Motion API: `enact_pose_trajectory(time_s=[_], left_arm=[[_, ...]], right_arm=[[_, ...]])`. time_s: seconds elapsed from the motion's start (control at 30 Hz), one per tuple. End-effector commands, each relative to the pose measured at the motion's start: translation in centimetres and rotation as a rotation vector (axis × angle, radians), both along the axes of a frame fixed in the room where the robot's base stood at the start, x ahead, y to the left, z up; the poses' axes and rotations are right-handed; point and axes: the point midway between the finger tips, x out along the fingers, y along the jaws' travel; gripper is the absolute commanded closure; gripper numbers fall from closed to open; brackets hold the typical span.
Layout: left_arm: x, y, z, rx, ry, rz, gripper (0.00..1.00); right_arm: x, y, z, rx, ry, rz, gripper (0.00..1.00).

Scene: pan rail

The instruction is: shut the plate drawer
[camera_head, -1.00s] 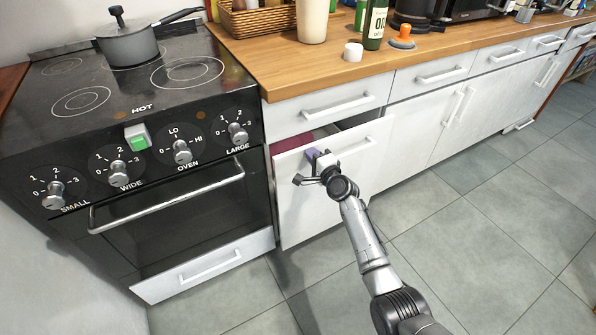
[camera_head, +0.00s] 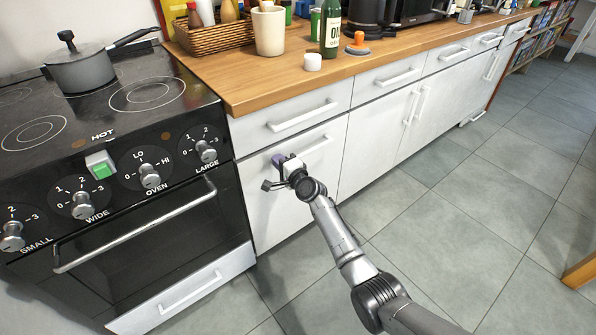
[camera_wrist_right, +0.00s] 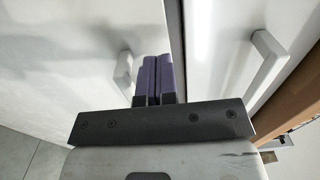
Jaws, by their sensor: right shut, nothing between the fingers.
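The plate drawer (camera_head: 272,222) is the tall white front below the shallow upper drawer (camera_head: 295,112), just right of the oven. In the head view its front looks flush with the cabinet and no opening shows above it. Its bar handle (camera_head: 318,147) is partly behind my gripper. My right gripper (camera_head: 279,160) is shut and empty, its purple fingertips at the upper part of the drawer front, beside the handle. In the right wrist view the closed fingers (camera_wrist_right: 153,78) point at the front near its handle (camera_wrist_right: 124,76); I cannot tell if they touch. My left gripper is out of view.
The black stove (camera_head: 130,190) with knobs and an oven handle stands close on the left. The wooden counter (camera_head: 275,82) above holds a basket (camera_head: 213,36), a cream cup (camera_head: 269,32), a bottle (camera_head: 331,35) and a white lid-like piece (camera_head: 312,62). The tiled floor on the right is clear.

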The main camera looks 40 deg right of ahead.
Motion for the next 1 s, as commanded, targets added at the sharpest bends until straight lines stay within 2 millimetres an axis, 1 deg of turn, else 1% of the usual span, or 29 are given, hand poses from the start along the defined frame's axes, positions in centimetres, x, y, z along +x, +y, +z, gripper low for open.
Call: enact_pose_trajectory(time_s=[0.03, 0.1, 0.3, 0.5, 0.6, 0.73, 1.0], left_arm=[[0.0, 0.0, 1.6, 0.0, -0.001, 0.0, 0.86], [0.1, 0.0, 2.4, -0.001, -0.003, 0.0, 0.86], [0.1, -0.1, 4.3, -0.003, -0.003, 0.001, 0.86], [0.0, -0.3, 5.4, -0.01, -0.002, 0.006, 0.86], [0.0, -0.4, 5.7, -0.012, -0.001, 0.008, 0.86], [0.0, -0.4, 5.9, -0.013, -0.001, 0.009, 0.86], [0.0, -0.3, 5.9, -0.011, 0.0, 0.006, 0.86]], right_arm=[[-0.9, 0.5, 0.6, 0.0, 0.002, 0.006, 1.0], [-2.2, 0.5, 0.4, 0.0, 0.003, 0.007, 1.0], [-5.9, 0.5, 0.3, 0.0, 0.003, 0.007, 1.0], [-8.8, 0.4, 0.2, 0.0, 0.002, 0.006, 1.0], [-9.8, 0.4, 0.1, 0.0, 0.002, 0.006, 1.0], [-10.6, 0.4, 0.1, 0.001, 0.0, 0.006, 1.0], [-10.9, 0.4, 0.0, -0.016, 0.0, 0.006, 1.0]])
